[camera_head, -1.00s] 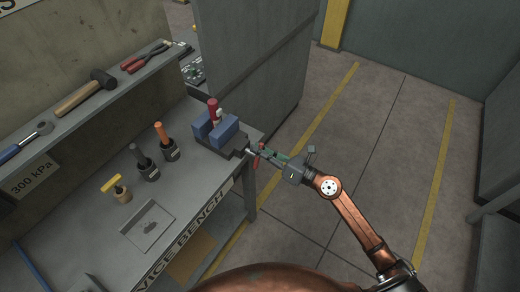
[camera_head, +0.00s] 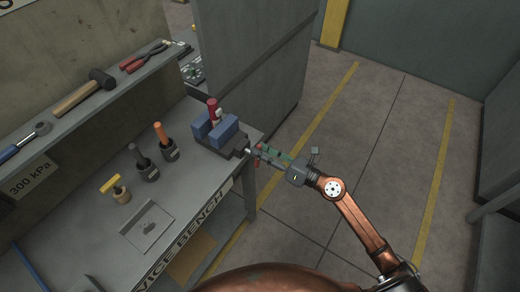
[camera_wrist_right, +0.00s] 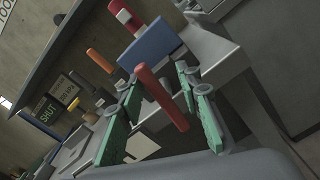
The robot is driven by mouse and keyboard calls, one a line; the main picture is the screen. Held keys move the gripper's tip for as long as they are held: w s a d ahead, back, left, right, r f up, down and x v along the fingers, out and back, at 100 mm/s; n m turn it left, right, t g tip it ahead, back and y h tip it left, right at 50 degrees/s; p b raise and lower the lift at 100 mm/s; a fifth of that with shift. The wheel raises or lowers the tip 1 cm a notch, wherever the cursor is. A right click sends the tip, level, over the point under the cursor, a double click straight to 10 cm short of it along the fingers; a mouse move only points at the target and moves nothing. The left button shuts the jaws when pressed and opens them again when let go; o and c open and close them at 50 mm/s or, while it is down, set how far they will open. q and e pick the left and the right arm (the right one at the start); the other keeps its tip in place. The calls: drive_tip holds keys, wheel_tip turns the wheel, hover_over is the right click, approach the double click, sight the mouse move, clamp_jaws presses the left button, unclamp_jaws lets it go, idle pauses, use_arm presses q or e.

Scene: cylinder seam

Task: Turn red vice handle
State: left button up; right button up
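The vice (camera_head: 222,138) has blue jaws and stands at the right end of the bench, with a red-topped cylinder (camera_head: 213,108) held between them. The cylinder's red top (camera_wrist_right: 124,14) and a blue jaw (camera_wrist_right: 150,45) also show in the right wrist view. The red vice handle (camera_wrist_right: 160,97) is a slanted bar in the right wrist view. My right gripper (camera_wrist_right: 158,85) is open, with its green fingers on either side of the bar and gaps visible. In the head view the right gripper (camera_head: 268,155) is at the vice's front, mostly hiding the handle. My left gripper is not in view.
The bench (camera_head: 190,205) carries orange, grey and yellow-handled tools in holders and a shallow tray (camera_head: 147,226). A shelf (camera_head: 100,97) with a hammer and pliers runs behind. A grey partition (camera_head: 255,65) stands beyond the vice. The floor at right is clear.

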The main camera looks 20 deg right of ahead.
use_arm(q)
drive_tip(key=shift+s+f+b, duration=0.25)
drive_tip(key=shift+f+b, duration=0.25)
drive_tip(key=shift+b, duration=0.05)
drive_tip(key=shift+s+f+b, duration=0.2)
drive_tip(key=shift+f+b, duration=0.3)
use_arm(e)
drive_tip(key=v, duration=0.8)
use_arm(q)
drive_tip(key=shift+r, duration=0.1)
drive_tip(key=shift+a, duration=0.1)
use_arm(e)
drive_tip(key=v, duration=1.2)
